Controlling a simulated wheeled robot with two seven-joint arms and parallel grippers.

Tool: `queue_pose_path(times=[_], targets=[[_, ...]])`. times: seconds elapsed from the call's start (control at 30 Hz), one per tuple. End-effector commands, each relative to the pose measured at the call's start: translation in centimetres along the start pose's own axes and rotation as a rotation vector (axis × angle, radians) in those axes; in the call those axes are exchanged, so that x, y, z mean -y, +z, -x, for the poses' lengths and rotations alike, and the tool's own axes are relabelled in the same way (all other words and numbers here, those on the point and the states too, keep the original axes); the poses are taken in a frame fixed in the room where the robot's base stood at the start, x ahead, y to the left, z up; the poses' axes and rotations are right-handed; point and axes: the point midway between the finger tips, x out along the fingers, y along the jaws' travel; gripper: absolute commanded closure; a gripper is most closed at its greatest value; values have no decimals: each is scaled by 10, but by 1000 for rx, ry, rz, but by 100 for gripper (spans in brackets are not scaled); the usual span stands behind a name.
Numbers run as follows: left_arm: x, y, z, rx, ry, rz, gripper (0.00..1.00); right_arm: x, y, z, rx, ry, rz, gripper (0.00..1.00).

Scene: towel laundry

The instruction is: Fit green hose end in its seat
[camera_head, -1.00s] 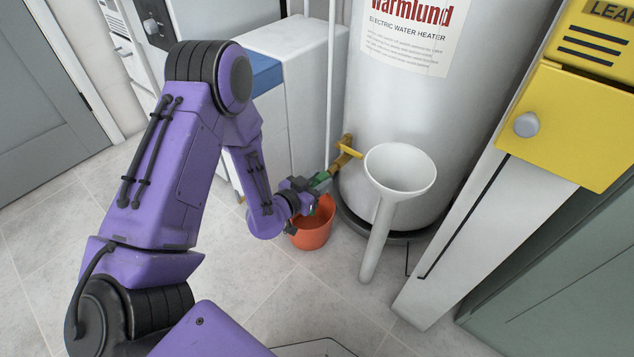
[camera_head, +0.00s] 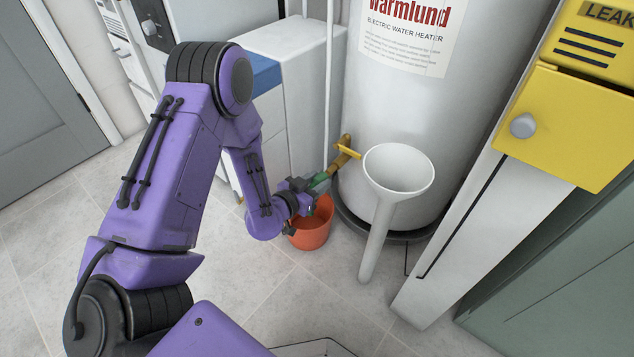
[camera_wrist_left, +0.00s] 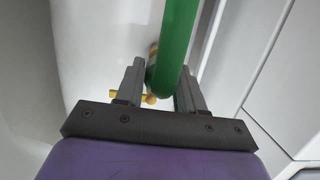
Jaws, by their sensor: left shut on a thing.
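My left gripper (camera_head: 306,190) is shut on the green hose end (camera_head: 319,180), low in front of the water heater. In the left wrist view the green hose (camera_wrist_left: 178,40) runs between the two fingers (camera_wrist_left: 160,90). The brass valve (camera_head: 341,161) with a yellow handle sticks out from the heater's lower left side. The green end is in line with the valve's outlet and at or very near it. Whether it is seated I cannot tell; the fingers and hose hide the joint. Brass also shows behind the hose in the left wrist view (camera_wrist_left: 150,97). My right gripper is not in view.
An orange bucket (camera_head: 312,232) stands on the floor just under my left gripper. A white funnel (camera_head: 399,168) stands right of the valve, before the water heater (camera_head: 395,110). A white cabinet (camera_head: 300,60) stands behind left.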

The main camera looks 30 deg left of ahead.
Motion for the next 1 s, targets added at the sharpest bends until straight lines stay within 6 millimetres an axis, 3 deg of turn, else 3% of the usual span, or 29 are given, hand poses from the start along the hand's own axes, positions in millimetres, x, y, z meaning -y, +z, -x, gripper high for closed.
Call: queue_pose_path(times=[1.0], targets=[[0, -10, -42, -1, 0, 0, 93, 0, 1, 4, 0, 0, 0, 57]])
